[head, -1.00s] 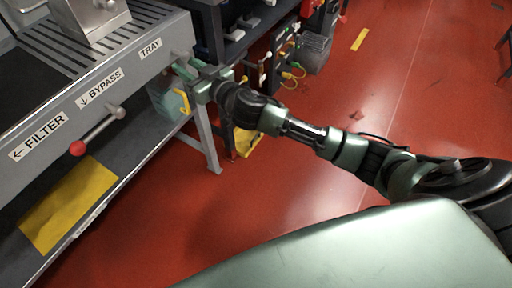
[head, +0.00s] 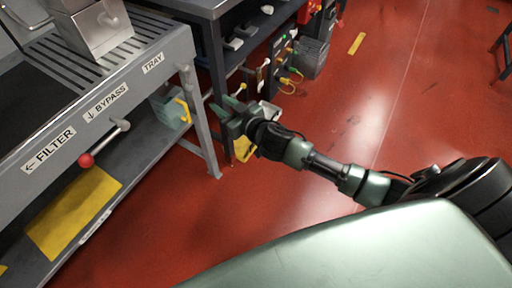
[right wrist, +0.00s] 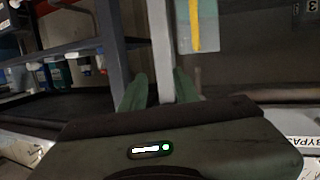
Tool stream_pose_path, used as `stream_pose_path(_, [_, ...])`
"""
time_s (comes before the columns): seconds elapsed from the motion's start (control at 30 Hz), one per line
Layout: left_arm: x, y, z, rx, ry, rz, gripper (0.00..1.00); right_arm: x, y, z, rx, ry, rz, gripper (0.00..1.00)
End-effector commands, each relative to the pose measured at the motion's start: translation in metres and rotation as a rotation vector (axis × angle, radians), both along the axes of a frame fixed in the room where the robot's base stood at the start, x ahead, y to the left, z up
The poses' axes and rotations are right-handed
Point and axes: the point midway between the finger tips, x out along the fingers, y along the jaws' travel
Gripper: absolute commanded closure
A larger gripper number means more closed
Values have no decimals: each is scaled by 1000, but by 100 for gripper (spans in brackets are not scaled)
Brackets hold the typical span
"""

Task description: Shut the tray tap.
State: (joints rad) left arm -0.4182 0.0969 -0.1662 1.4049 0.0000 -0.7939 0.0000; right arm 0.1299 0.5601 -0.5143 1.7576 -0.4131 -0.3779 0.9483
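The TRAY label (head: 153,64) is on the front panel of the grey bench, near its right end. A small grey fitting (head: 184,69) sits just right of it; it is too small to tell how its handle is turned. My right gripper (head: 224,105) is to the right of the bench end, apart from the fitting. In the right wrist view its two green fingers (right wrist: 160,92) are spread, with a grey upright (right wrist: 162,45) showing in the gap. I see nothing held. My left gripper is not in view.
A lever with a red knob (head: 86,160) juts out below the BYPASS (head: 105,101) and FILTER (head: 49,150) labels. A teal container (head: 170,110) stands on the lower shelf. A dark rack (head: 222,50) is behind my gripper. Red floor (head: 240,225) is clear in front.

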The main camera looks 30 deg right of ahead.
Motion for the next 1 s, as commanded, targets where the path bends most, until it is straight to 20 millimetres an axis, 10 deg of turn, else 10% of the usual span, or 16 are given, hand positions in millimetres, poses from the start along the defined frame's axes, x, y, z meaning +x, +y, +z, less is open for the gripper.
stream_pose_path(1.0, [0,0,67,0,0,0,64,-75,-60,-164,-145,400,-115,69])
